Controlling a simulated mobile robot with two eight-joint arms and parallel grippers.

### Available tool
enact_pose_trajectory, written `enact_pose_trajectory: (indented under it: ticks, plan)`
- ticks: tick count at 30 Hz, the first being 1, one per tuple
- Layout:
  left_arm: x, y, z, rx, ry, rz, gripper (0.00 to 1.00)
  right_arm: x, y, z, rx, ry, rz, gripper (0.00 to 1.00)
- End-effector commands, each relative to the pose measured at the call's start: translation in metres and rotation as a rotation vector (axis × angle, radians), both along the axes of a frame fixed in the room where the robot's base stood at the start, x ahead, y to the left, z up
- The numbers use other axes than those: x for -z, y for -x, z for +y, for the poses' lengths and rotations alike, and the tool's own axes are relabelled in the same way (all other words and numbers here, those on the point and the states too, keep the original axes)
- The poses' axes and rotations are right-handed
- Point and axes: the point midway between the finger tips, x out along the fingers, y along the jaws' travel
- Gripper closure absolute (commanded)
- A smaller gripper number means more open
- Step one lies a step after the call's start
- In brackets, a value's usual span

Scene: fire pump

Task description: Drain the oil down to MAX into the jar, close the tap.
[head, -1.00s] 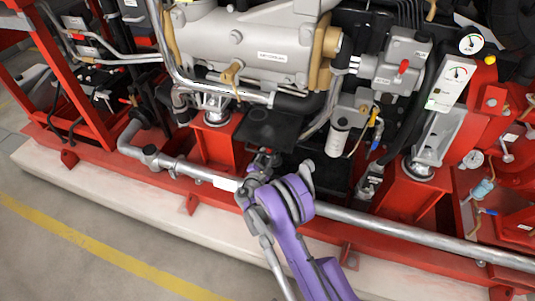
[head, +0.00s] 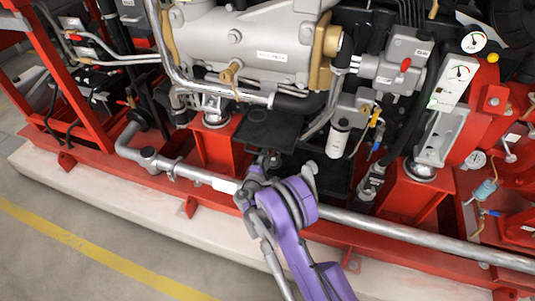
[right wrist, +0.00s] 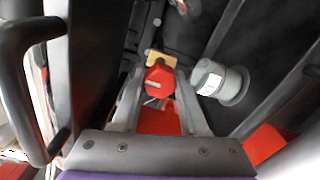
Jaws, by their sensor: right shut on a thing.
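In the right wrist view, a red tap handle (right wrist: 159,84) with a pale mark sits between the two fingers of my right gripper (right wrist: 160,100), which is shut on it. A brass tap body (right wrist: 160,60) shows just behind the handle. In the head view, my right gripper (head: 264,163) reaches in under the engine beside a dark plate, and the tap is hidden there. I cannot make out the jar or the MAX mark in either view. My left gripper is not in view.
A grey labelled cylinder (right wrist: 218,82) stands right of the tap. A black handle (right wrist: 30,90) is close at the left. In the head view, a silver pipe (head: 420,240) runs along the red frame below the engine (head: 250,40). Open floor (head: 60,260) lies at the lower left.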

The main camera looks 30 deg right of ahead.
Motion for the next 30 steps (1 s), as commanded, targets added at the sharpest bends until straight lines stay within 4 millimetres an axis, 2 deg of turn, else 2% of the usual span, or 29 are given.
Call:
enact_pose_trajectory:
  ticks: [12,13,17,18,26,30]
  plan:
    - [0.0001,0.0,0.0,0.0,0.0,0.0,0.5,0.0001,0.0006,-0.0003,0.001,-0.006,-0.006,1.0]
    - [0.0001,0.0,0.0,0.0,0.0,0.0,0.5,0.0001,0.0006,-0.0003,0.001,-0.006,-0.006,0.53]
    - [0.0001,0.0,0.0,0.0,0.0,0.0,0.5,0.0001,0.0004,-0.0002,0.001,-0.006,-0.006,0.3]
    - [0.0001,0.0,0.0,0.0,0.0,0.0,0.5,0.0001,0.0004,-0.0002,0.001,-0.006,-0.006,0.27]
    - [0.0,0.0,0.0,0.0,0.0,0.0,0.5,0.0001,0.0005,0.0004,0.0,-0.005,-0.005,0.27]
    - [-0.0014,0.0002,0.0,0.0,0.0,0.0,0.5,-0.0003,0.0071,0.0086,0.0,-0.005,-0.005,0.27]
